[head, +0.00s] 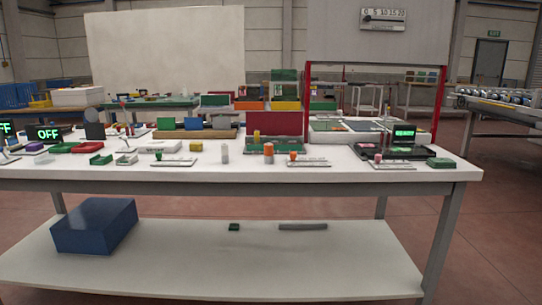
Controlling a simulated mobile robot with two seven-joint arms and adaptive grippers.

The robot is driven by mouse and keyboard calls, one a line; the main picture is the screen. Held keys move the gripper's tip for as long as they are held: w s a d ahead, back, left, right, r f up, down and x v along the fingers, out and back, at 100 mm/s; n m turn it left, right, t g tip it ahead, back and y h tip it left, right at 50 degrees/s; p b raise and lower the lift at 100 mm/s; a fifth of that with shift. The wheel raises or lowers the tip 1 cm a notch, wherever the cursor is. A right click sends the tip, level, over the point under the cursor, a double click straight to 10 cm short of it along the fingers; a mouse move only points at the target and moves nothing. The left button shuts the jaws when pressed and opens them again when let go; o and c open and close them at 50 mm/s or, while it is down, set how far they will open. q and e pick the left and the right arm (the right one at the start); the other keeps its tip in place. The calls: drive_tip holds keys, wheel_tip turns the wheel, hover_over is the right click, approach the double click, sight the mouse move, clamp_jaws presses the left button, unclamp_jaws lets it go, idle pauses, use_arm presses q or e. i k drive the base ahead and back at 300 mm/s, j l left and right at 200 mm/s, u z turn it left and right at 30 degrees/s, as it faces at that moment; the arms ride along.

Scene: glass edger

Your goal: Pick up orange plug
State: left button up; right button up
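A small orange plug (293,155) stands on a flat whitish plate (310,163) near the front edge of the white workbench (340,174), right of the middle. Just left of it stands a larger orange cylinder (268,149) with a pale lower part; it is too small to tell exactly what it is. Similar small plugs stand on plates along the same edge: a green one (158,154) to the left and a pink one (378,158) to the right. Neither of my grippers shows in the head view.
Yellow-green (196,146) and white (225,153) pieces stand along the bench front. Behind the orange plug are a green tray (275,151) and red panel (278,123). A red-posted frame (307,105) rises on the right. The lower shelf holds a blue box (95,226).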

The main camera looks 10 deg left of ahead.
sight(269, 151)
drive_tip(key=i+j, duration=0.65)
drive_tip(key=i, duration=0.15)
drive_tip(key=i+j, duration=0.65)
drive_tip(key=i, duration=0.2)
drive_tip(key=k+l, duration=0.3)
drive_tip(key=k+u, duration=0.05)
